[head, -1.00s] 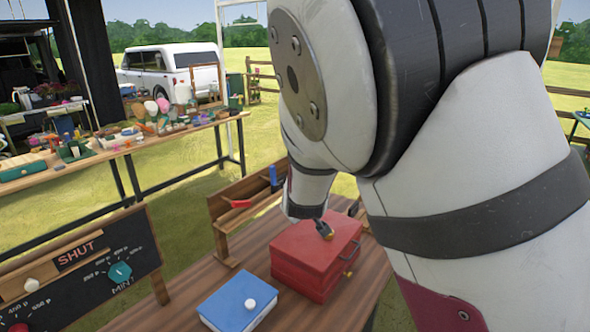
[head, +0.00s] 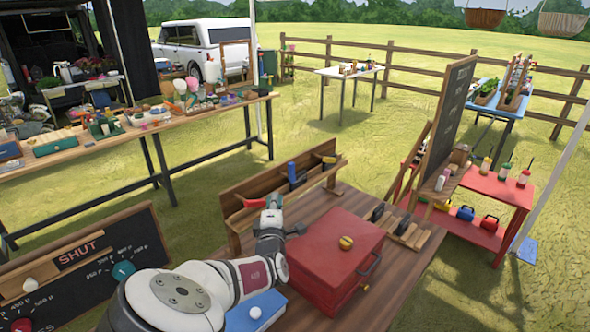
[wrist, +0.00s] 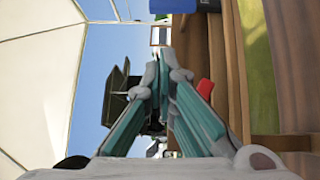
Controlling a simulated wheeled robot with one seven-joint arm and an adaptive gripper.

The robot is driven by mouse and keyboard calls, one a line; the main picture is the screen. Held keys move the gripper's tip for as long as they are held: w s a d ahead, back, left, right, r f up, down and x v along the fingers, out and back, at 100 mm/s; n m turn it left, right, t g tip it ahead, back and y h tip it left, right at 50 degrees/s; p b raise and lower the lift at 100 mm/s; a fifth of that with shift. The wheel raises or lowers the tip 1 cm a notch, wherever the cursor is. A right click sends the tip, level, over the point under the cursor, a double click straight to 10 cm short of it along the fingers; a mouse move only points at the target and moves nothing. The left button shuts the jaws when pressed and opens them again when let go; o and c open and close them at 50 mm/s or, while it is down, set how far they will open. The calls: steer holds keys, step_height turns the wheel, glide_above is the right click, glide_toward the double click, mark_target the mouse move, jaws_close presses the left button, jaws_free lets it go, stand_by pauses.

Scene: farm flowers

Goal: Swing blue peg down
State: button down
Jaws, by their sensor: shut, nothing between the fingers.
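The blue peg (head: 292,172) stands upright at the wooden rack (head: 240,184) on the table. A blue shape that looks like it shows at the top edge of the wrist view (wrist: 168,6). A red peg (head: 252,203) lies sideways at the rack's left part, and red also shows in the wrist view (wrist: 205,88). My gripper (head: 274,197) is at the rack between the red and blue pegs, a little left of and below the blue one. Its teal fingers (wrist: 165,62) are together, with nothing between them. I cannot tell whether they touch the rack.
A red box (head: 320,255) with a yellow knob stands right of my gripper. A blue box (head: 257,312) with a white knob is below my arm. A black price board (head: 95,265) stands at the left. Black-handled tools (head: 405,228) lie behind the red box.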

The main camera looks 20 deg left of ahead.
mark_target(292, 173)
steer(key=shift+s+a+n, duration=0.1)
steer(key=shift+a+n, duration=0.2)
steer(key=shift+a, duration=0.05)
steer(key=w+d+b+x, duration=0.1)
steer(key=d+b+x, duration=0.1)
steer(key=b+x, duration=0.7)
steer(key=shift+r+x, duration=0.2)
steer(key=shift+x, duration=1.6)
